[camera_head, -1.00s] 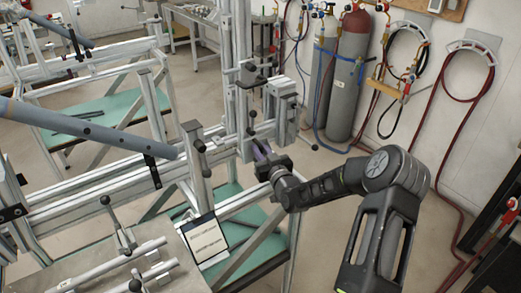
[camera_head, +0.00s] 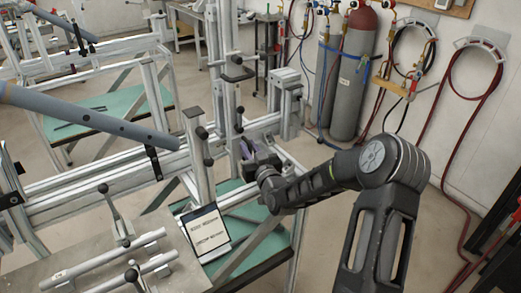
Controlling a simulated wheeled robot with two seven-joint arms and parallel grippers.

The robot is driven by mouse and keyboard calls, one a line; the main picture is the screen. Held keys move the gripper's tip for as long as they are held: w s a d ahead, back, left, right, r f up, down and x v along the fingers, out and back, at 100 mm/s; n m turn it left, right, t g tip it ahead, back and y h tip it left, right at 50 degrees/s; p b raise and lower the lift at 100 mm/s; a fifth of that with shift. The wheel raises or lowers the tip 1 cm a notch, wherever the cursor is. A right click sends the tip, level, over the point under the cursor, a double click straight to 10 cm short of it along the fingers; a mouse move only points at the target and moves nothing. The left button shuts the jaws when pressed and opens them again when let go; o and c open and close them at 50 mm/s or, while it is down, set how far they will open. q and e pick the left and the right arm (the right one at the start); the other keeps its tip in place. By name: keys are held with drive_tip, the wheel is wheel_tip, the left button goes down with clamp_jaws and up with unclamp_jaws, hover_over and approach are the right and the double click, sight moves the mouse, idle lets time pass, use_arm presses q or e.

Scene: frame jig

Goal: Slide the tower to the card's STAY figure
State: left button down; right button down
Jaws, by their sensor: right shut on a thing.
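The tower (camera_head: 223,88) is a tall aluminium upright with black clamp fittings, standing on the jig's rail (camera_head: 95,182). My right gripper (camera_head: 246,152) is at the tower's foot, just above the rail. It is shut on a small part there, mostly hidden by the fingers; a purplish patch shows between them. The card (camera_head: 205,231) is a white sheet in a dark frame leaning at the front of the jig. It bears two printed lines, too small for me to read surely. My left gripper is out of view.
A grey-blue tube (camera_head: 90,120) crosses the jig from the left. A shorter post (camera_head: 199,165) stands left of the tower and an end block (camera_head: 287,103) to its right. A metal plate (camera_head: 60,235) with clamps is in front. Gas cylinders (camera_head: 350,75) stand behind.

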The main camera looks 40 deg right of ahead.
drive_tip(key=c, duration=1.5)
unclamp_jaws()
drive_tip(key=shift+o, duration=0.2)
drive_tip(key=shift+s, duration=0.1)
drive_tip(key=b+v, duration=0.2)
drive_tip(key=v, duration=0.4)
drive_tip(key=shift+s, duration=0.25)
drive_tip(key=shift+s+a, duration=0.15)
drive_tip(key=shift+s, duration=0.4)
